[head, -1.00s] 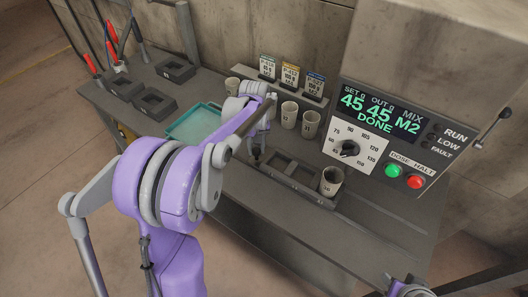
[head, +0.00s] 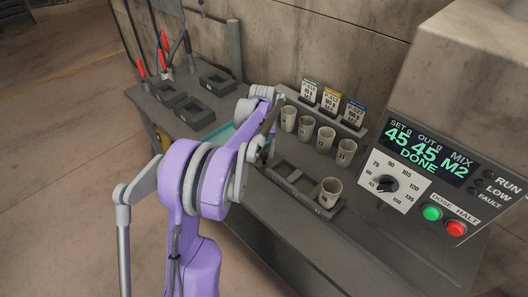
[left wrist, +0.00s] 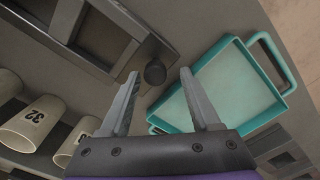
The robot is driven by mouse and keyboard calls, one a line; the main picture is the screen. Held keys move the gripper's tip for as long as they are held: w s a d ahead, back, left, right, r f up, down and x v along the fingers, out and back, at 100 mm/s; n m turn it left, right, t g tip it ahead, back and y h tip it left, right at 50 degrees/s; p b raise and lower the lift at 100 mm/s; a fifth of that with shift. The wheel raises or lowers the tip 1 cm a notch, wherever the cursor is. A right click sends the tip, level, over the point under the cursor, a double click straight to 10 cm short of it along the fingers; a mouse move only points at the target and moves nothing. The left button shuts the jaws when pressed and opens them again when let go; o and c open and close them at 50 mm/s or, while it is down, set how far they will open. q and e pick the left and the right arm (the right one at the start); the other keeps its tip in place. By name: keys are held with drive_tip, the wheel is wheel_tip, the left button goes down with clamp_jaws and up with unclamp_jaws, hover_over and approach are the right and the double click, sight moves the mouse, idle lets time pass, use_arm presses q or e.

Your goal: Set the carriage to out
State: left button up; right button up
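The carriage seems to be the dark slotted frame (head: 297,184) on the bench, with a pale cup (head: 330,190) at its right end. Its dark slots also show at the upper left of the left wrist view (left wrist: 98,38). A short dark round knob (left wrist: 155,73) stands beside the frame in the left wrist view. My left gripper (left wrist: 160,74) is open, its fingertips on either side of the knob with gaps showing. In the head view the left gripper (head: 262,157) is at the frame's left end, partly hidden by my arm. My right gripper is out of view.
Several numbered cups (head: 325,138) stand behind the frame, below three cards (head: 329,100). A teal tray (left wrist: 270,113) lies close to the left gripper. Black holders (head: 194,110) sit at the far left. The right panel (head: 428,150) reads 45, 45, M2, DONE.

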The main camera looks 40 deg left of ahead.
use_arm(q)
drive_tip(key=shift+d, duration=0.15)
drive_tip(key=shift+r, duration=0.2)
wheel_tip(320, 180, up, 10)
drive_tip(key=shift+r, duration=0.25)
idle(0.5)
drive_tip(key=s+d+m+t, duration=0.1)
drive_tip(key=s+d+m, duration=0.1)
drive_tip(key=s+d, duration=0.45)
drive_tip(key=s+d+m+t, duration=0.2)
drive_tip(key=s+d, duration=0.1)
drive_tip(key=d, duration=0.7)
drive_tip(key=s+d+f+m+t, duration=0.2)
drive_tip(key=s+d+f+m, duration=0.2)
drive_tip(key=s+d+f, duration=0.4)
drive_tip(key=s, duration=0.3)
drive_tip(key=shift+s+d+t, duration=0.25)
drive_tip(key=shift+s+t, duration=0.05)
drive_tip(key=shift+s, duration=0.05)
